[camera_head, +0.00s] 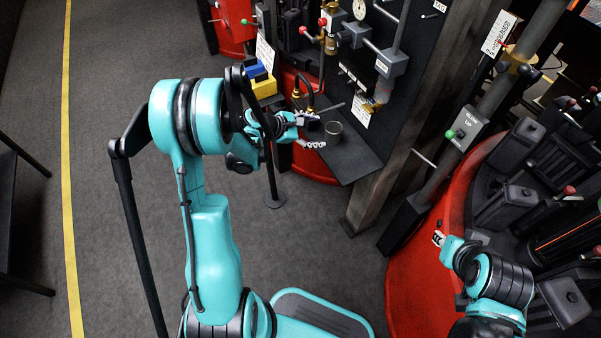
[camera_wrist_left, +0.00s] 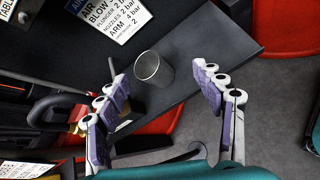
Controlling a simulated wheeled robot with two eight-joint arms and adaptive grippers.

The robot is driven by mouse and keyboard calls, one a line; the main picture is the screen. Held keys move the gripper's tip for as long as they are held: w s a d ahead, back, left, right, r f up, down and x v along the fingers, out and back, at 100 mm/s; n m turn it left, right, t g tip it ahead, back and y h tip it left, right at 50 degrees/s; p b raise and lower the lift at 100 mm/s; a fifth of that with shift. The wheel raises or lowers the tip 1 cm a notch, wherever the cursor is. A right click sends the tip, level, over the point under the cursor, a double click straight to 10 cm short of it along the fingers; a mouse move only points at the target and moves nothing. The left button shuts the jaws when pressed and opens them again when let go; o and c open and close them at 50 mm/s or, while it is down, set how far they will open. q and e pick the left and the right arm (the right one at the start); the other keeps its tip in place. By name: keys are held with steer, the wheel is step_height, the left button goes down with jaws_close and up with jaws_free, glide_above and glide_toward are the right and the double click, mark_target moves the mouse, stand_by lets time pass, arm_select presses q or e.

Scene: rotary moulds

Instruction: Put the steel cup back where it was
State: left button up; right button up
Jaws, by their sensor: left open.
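The steel cup (camera_head: 333,128) stands upright on a dark shelf (camera_head: 354,160) fixed to the front of a dark panel. In the left wrist view the cup (camera_wrist_left: 149,70) shows its open mouth and looks empty. My left gripper (camera_head: 314,131) is open beside the cup, on its left in the head view. In the left wrist view the two purple-padded fingers (camera_wrist_left: 160,78) are spread wide, and the cup appears between and slightly beyond their tips, with gaps on both sides.
A printed sign (camera_wrist_left: 112,18) hangs on the panel behind the shelf. Yellow and blue blocks (camera_head: 262,80) are left of the shelf. A post (camera_head: 365,195) stands near the shelf's front right. A red rotary machine (camera_head: 425,280) fills the right. Grey floor (camera_head: 110,90) is open at left.

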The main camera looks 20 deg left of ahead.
arm_select(q)
steer(key=s+d+r+m+g+y, duration=0.1)
steer(key=s+d+r+m+y, duration=0.15)
steer(key=s+r+m, duration=0.3)
steer(key=s+d+r+m+g+y, duration=0.1)
steer(key=s+d+r+m, duration=0.3)
steer(key=s+m, duration=0.25)
steer(key=s+r+m+y, duration=0.1)
steer(key=s+m+y, duration=0.2)
steer(key=s+m, duration=0.8)
steer(key=s, duration=0.3)
steer(key=shift+s+a+r, duration=0.15)
steer(key=shift+s+r, duration=0.2)
steer(key=shift+s, duration=0.05)
steer(key=shift+y, duration=0.25)
